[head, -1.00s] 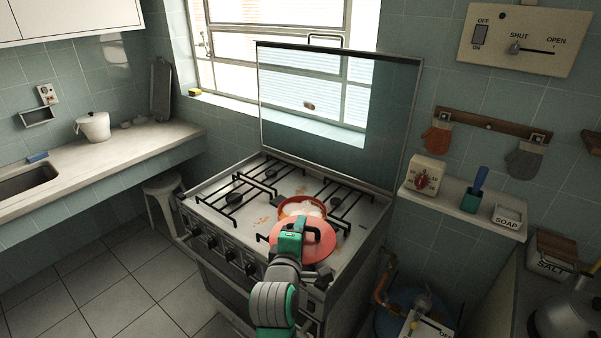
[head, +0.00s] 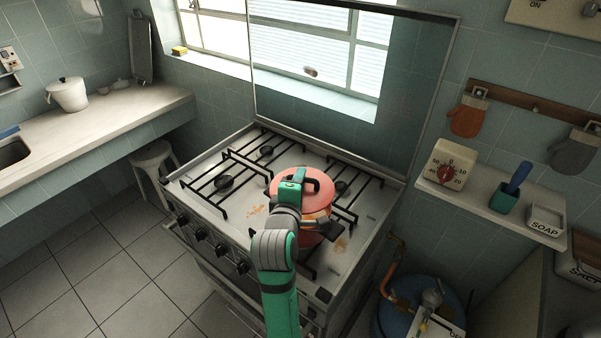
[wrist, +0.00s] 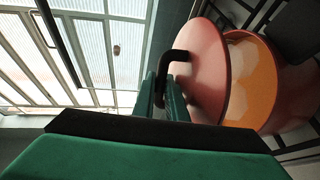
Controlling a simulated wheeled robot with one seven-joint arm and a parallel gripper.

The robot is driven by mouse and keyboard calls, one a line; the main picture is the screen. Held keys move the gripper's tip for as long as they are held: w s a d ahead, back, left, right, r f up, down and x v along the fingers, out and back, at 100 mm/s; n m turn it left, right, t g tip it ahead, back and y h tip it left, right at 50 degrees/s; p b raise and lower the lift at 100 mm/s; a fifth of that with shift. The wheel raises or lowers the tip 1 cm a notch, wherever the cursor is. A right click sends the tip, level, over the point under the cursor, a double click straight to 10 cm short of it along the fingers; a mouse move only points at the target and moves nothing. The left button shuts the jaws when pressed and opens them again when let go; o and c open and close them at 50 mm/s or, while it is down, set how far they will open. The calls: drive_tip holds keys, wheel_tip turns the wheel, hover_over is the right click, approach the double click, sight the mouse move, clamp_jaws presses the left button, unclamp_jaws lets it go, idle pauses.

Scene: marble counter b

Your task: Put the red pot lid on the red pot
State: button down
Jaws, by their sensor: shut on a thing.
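The red pot lid (head: 321,190) is in my gripper (head: 293,184), which is shut on its dark handle. In the wrist view the fingers (wrist: 163,98) pinch the black handle (wrist: 172,60), and the lid (wrist: 207,75) appears tilted against the pot's opening. The red pot (head: 318,236) stands on the stove, mostly hidden behind the lid and gripper. In the wrist view the pot (wrist: 297,108) shows part of its open orange inside, with pale round contents. I cannot tell whether the lid touches the pot's rim.
The stove top (head: 215,199) has several black grates around the pot. A raised glass stove cover (head: 345,95) stands behind it. A white counter (head: 95,125) runs along the left.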

drive_tip(key=shift+f, duration=2.45)
drive_tip(key=shift+a+f, duration=0.1)
drive_tip(key=shift+f, duration=0.05)
drive_tip(key=shift+f, duration=0.3)
drive_tip(key=shift+d+f, duration=0.15)
drive_tip(key=shift+d, duration=0.05)
drive_tip(key=c, duration=1.7)
unclamp_jaws()
drive_tip(key=shift+a, duration=0.1)
drive_tip(key=shift+s, duration=0.1)
drive_tip(key=shift+f, duration=0.1)
